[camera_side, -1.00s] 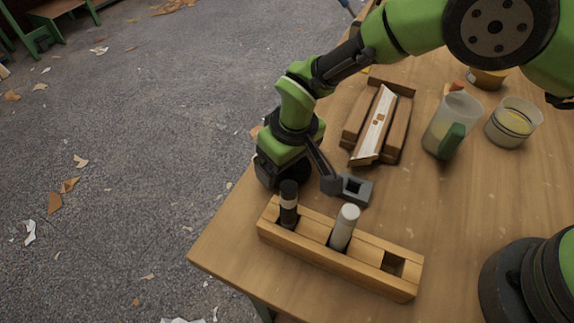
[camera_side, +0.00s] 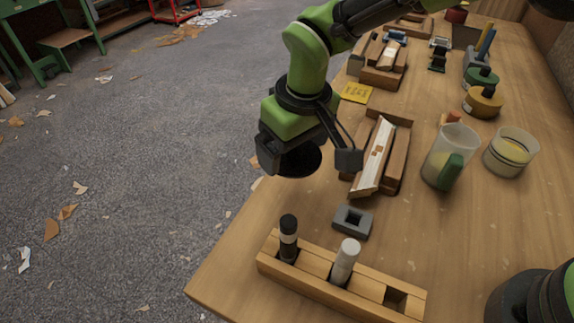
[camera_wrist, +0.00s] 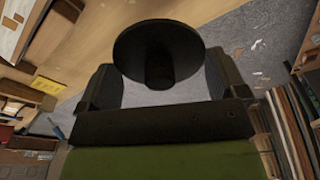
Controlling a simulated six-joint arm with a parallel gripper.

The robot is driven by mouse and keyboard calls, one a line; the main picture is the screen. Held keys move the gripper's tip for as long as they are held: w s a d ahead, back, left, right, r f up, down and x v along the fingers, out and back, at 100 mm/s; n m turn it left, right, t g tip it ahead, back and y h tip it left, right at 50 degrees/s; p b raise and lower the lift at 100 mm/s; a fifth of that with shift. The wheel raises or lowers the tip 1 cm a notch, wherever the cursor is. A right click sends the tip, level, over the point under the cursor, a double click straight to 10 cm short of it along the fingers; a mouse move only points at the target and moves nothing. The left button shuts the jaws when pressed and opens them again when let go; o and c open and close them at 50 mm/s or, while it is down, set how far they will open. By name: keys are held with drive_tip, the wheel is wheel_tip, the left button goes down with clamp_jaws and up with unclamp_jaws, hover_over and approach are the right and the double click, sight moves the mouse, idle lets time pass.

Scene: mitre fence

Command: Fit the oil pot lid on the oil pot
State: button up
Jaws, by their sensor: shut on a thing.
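My gripper (camera_wrist: 158,90) is shut on the stem of a black round disc, which looks like the oil pot lid (camera_wrist: 140,48). In the side view the lid (camera_side: 300,161) hangs level under my gripper, apart from the table, near its left edge. An open clear round pot (camera_side: 511,152) with yellowish content stands at the right; it may be the oil pot, but I cannot be sure. My gripper is well to its left. The wrist view shows the lid's stem between both fingers and the disc beyond them.
Between lid and clear pot are a wooden mitre fence (camera_side: 376,155) and a clear jug with a green handle (camera_side: 447,158). A wooden rack (camera_side: 335,280) holding two bottles and a grey block (camera_side: 352,223) are in front. Yellow (camera_side: 483,103) and green (camera_side: 481,78) round pots stand behind.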

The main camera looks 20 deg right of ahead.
drive_tip(key=w+d+r+m, duration=0.1)
drive_tip(key=w+d+m, duration=0.15)
drive_tip(key=d, duration=0.95)
drive_tip(key=w+d+r+m, duration=0.1)
drive_tip(key=w+d+m, duration=0.15)
drive_tip(key=d, duration=0.95)
drive_tip(key=s+d+r+m, duration=0.1)
drive_tip(key=s+d+m, duration=0.2)
drive_tip(key=s+d, duration=0.3)
drive_tip(key=s+d+m+h, duration=0.1)
drive_tip(key=s+d+m, duration=0.2)
drive_tip(key=d, duration=1.2)
drive_tip(key=s, duration=0.3)
drive_tip(key=shift+d+r+m+h, duration=0.3)
drive_tip(key=shift+d+r, duration=0.05)
drive_tip(key=shift+d, duration=0.05)
drive_tip(key=shift+s, duration=0.1)
drive_tip(key=shift+f, duration=2.75)
drive_tip(key=shift+f, duration=0.15)
drive_tip(key=shift+f, duration=0.4)
drive_tip(key=shift+f, duration=0.1)
